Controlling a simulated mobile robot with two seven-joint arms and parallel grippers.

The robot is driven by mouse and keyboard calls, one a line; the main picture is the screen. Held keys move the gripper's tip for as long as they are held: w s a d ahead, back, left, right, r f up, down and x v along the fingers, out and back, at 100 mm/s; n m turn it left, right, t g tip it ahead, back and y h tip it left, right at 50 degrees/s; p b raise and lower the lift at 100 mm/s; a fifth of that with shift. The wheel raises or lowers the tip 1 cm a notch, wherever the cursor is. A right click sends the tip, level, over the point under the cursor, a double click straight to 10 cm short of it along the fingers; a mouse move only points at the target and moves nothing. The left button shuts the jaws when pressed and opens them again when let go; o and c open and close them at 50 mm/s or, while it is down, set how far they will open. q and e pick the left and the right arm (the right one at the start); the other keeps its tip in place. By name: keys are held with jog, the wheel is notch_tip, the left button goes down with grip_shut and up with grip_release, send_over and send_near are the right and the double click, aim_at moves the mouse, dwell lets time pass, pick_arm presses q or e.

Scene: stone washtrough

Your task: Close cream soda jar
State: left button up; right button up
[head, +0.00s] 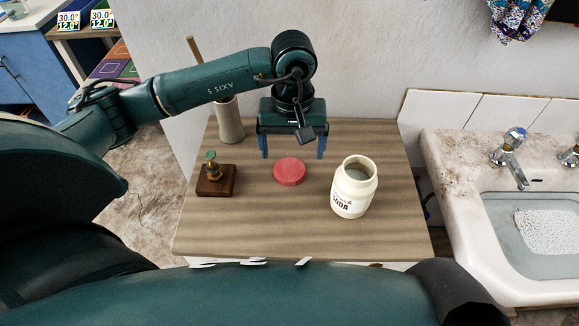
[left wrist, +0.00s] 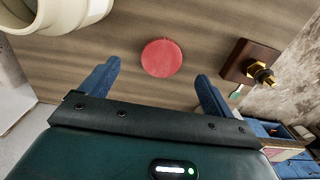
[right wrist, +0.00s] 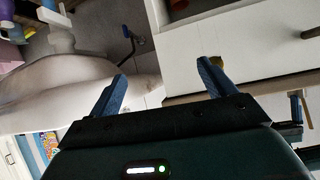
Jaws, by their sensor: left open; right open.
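The cream jar (head: 354,188) with "SODA" lettering stands upright on the wooden tabletop, its mouth uncovered. It also shows in part at the top left of the left wrist view (left wrist: 62,12). A round red lid (head: 289,171) lies flat on the tabletop to the left of the jar. My left gripper (head: 292,150) is open and empty, pointing down above and just behind the lid. In the left wrist view the lid (left wrist: 161,58) lies beyond the fingertips, centred between them. My right gripper (right wrist: 163,80) is open and empty in the right wrist view, away from the jar and lid.
A dark wooden block with a brass fitting (head: 215,181) sits on the left of the tabletop (head: 300,232). A tall grey vase (head: 229,120) with a stick stands at the back left. A white sink with a tap (head: 457,165) is at the right. The front tabletop is clear.

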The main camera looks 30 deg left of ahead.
aim_at(290, 169)
pick_arm(q)
jog(key=shift+f, duration=0.7)
jog(key=shift+f, duration=0.1)
jog(key=f, duration=0.1)
jog(key=f+p, duration=0.1)
jog(key=f, duration=0.1)
jog(key=a+f, duration=0.1)
jog(key=f, duration=0.1)
jog(key=shift+w, duration=0.35)
jog(key=shift+c, duration=0.6)
jog(key=c, duration=0.9)
jog(key=shift+c, duration=0.2)
notch_tip(290, 169, up, 10)
jog(key=b, duration=0.1)
